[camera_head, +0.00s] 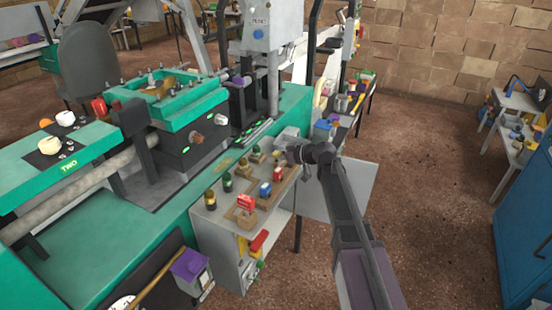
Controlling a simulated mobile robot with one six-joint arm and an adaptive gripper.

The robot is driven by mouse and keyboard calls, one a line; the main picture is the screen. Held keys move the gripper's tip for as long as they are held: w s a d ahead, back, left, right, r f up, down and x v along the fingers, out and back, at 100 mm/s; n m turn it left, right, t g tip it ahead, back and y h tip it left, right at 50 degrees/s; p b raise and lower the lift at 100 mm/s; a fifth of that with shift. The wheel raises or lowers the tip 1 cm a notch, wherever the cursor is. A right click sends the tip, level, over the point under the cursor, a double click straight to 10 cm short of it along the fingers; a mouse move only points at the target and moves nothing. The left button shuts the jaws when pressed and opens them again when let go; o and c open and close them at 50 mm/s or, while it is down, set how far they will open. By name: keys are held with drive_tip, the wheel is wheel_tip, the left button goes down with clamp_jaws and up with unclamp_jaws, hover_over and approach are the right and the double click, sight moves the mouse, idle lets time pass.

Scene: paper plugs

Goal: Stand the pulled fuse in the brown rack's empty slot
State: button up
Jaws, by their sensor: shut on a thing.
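My gripper (291,150) is over the far right end of the pale shelf beside the green machine. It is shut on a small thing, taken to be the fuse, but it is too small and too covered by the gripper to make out. A brown rack (245,222) lies on the near part of the shelf, with a red labelled piece (246,203) standing at it. More brown holders lie farther along, near a blue-and-red piece (265,190) and a red piece (278,173). I cannot tell which slot is empty. My gripper is beyond these holders, apart from the near rack.
Dark green-and-yellow pieces (227,182) stand along the shelf's left side. A grey box (287,135) is close behind my gripper. The green machine (180,215) borders the shelf on the left. Open floor (430,190) lies to the right, up to a blue cabinet (526,220).

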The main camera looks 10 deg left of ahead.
drive_tip(key=shift+f, duration=0.2)
drive_tip(key=o, duration=0.9)
drive_tip(key=shift+r, duration=0.15)
drive_tip(key=shift+r, duration=0.1)
drive_tip(key=shift+s+d+r, duration=0.15)
drive_tip(key=shift+d, duration=0.1)
drive_tip(key=p+v, duration=0.4)
drive_tip(key=v, duration=0.7)
drive_tip(key=shift+d, duration=0.25)
